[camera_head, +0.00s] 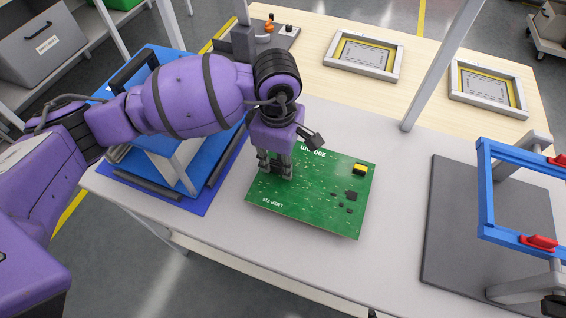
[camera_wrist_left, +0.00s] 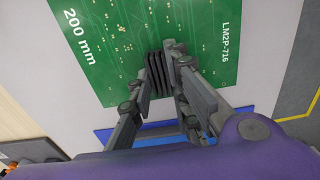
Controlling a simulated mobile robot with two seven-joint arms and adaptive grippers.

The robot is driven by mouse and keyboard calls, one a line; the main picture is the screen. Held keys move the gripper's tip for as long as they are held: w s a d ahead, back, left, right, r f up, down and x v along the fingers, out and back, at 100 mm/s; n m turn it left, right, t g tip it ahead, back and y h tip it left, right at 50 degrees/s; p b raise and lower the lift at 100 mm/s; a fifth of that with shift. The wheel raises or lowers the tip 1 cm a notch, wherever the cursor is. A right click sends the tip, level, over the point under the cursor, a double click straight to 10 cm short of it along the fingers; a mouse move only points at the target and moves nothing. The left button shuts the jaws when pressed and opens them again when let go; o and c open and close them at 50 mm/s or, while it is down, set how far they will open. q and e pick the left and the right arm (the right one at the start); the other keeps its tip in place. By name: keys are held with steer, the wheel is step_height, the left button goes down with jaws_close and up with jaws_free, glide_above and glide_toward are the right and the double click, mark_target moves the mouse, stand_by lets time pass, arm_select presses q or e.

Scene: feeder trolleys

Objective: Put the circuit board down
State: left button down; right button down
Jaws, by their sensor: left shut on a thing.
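The green circuit board (camera_head: 318,208) is over the light grey table top, printed side up, with a black-and-yellow part and dark chips near its right side. My left gripper (camera_head: 274,165) comes down on its left part. In the left wrist view, the fingers (camera_wrist_left: 165,75) close around a black ribbed block on the board (camera_wrist_left: 110,45), near its edge. The board looks about level. I cannot tell whether it touches the table or hangs just above it. My right gripper is not in view.
A blue mat (camera_head: 196,201) with a blue-and-grey stand is at left. A grey plate (camera_head: 440,230) bearing a blue frame (camera_head: 487,195) is at right. Light grey table (camera_head: 398,165) is bare between the board and the plate. Framed panels (camera_head: 364,53) lie on the wooden table behind.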

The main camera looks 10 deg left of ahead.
arm_select(q)
steer(key=shift+f, duration=1.5)
steer(key=c, duration=1.6)
jaws_free()
steer(key=shift+f, duration=0.15)
steer(key=shift+c, duration=0.2)
step_height(320, 180, up, 12)
steer(key=shift+r, duration=0.15)
